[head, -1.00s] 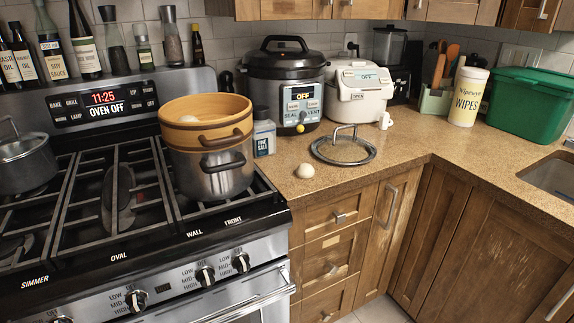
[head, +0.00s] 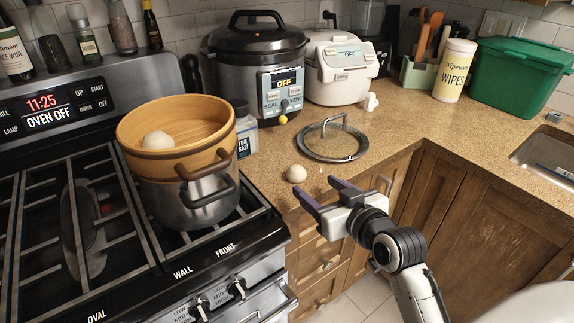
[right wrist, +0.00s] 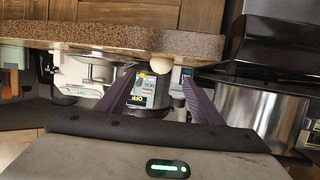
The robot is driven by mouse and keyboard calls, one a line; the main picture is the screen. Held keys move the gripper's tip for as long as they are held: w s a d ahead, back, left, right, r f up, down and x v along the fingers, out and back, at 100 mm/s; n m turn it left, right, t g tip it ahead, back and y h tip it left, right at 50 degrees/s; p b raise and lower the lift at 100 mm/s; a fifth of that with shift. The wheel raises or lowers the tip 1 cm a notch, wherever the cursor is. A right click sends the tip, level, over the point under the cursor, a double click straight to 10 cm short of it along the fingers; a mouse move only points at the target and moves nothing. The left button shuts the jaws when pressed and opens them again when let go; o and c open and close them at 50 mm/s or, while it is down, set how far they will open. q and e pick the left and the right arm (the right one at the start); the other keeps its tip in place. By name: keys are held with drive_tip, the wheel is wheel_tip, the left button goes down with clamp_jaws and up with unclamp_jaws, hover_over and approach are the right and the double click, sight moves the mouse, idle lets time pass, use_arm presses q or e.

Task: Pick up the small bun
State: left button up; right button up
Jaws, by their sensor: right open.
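A small pale round bun (head: 296,173) sits on the counter near its front edge, just right of the stove. It also shows in the right wrist view (right wrist: 161,66), between my fingertips in the picture. My right gripper (head: 317,185) is open and empty, its purple fingers pointing toward the bun from the front right. The fingers look apart from it. Another pale bun (head: 158,141) lies in the wooden steamer (head: 178,158), which sits on a steel pot on the stove. My left gripper is not in view.
A glass lid (head: 333,141) lies on the counter behind the bun. A salt bottle (head: 245,130) and a pressure cooker (head: 257,70) stand farther back. The stove (head: 100,250) borders the counter at left.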

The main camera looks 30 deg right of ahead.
sight(300, 176)
drive_tip(key=x, duration=0.3)
drive_tip(key=shift+w, duration=0.2)
drive_tip(key=x, duration=0.4)
drive_tip(key=shift+w+a+f+p, duration=0.1)
drive_tip(key=shift+w+p, duration=0.05)
drive_tip(key=shift+p, duration=0.2)
drive_tip(key=shift+w+f, duration=0.1)
drive_tip(key=shift+w, duration=0.2)
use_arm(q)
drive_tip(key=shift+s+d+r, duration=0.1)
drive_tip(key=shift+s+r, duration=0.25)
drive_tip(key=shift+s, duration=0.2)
use_arm(e)
drive_tip(key=c, duration=1.1)
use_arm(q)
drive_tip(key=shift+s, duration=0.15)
